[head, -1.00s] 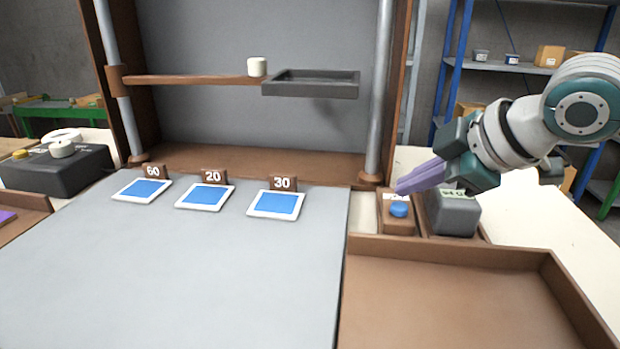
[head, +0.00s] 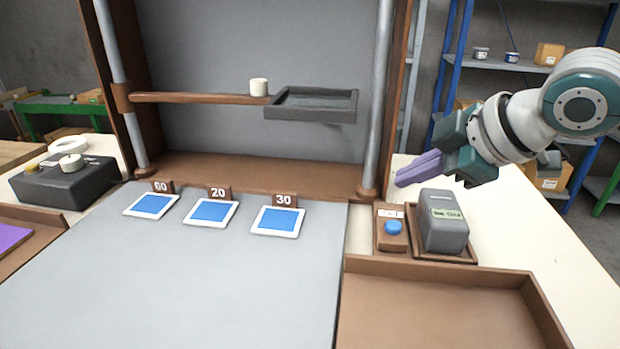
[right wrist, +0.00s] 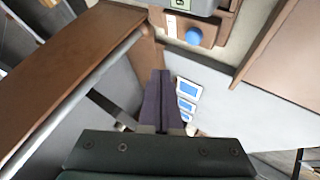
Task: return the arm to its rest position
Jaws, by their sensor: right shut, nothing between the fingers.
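My right gripper (head: 418,170) has purple fingers and a teal body. It is shut with nothing between its fingers and hangs in the air above the right side of the table. It points left, above and behind the blue button (head: 393,227) on its brown block and the grey box (head: 443,222) with a green display. In the right wrist view its closed fingers (right wrist: 160,100) show in the middle, with the blue button (right wrist: 194,36) above them in the picture, clear of the fingers. My left gripper is not in view.
A brown frame with metal posts (head: 378,100) stands left of the gripper, carrying a shelf bar and a dark tray (head: 312,114). A white cylinder (head: 259,87) sits on the bar. An empty brown tray (head: 440,310) is at front right.

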